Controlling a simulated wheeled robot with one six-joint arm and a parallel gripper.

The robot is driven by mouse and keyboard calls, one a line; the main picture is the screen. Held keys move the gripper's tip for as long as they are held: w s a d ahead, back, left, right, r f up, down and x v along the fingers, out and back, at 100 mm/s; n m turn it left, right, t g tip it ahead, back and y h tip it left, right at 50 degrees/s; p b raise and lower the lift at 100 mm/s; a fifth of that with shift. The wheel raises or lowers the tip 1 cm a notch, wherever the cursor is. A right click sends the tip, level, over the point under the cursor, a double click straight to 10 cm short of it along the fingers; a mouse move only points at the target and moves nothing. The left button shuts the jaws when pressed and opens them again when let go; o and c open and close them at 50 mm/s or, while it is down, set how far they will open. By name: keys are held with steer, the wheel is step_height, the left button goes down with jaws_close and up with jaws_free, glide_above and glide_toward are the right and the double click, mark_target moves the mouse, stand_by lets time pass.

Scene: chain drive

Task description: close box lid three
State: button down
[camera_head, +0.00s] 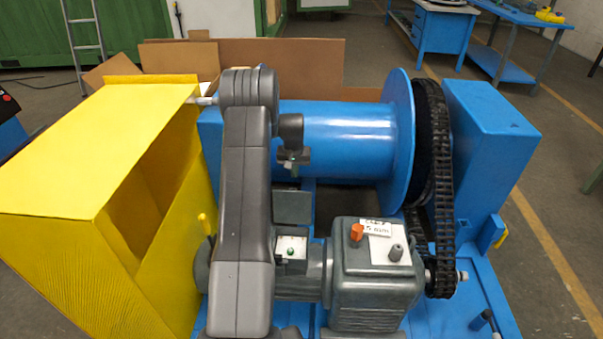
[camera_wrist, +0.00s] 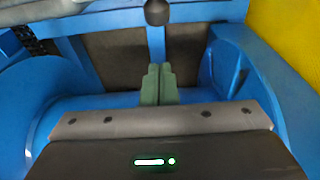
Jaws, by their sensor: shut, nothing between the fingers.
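Brown cardboard panels, seemingly an open box with raised flaps (camera_head: 285,62), stand behind the blue drum in the head view. One flap (camera_head: 112,70) leans outward at the left, behind the yellow cover. The box's lower part is hidden by the drum and my arm, and I cannot tell which flap is lid three. My gripper (camera_head: 289,167) is in front of the drum, apart from the cardboard. In the wrist view my gripper's green fingers (camera_wrist: 158,84) are together with nothing between them. No cardboard flap is clearly identifiable in the wrist view.
A blue drum (camera_head: 340,135) with a black chain (camera_head: 436,150) on its right blocks the near side. A yellow cover (camera_head: 90,160) stands at left. A grey motor unit (camera_head: 372,285) sits in front. A ladder (camera_head: 87,45) and blue tables (camera_head: 440,30) are behind.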

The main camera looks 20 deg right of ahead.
mark_target(293, 205)
steer(key=f, duration=0.1)
steer(key=s+a+f, duration=0.1)
steer(key=s+p, duration=0.1)
steer(key=shift+s+a+f, duration=0.15)
steer(key=shift+a+f, duration=0.1)
steer(key=shift+f, duration=0.15)
steer(key=shift+d+f, duration=0.1)
stand_by(0.4)
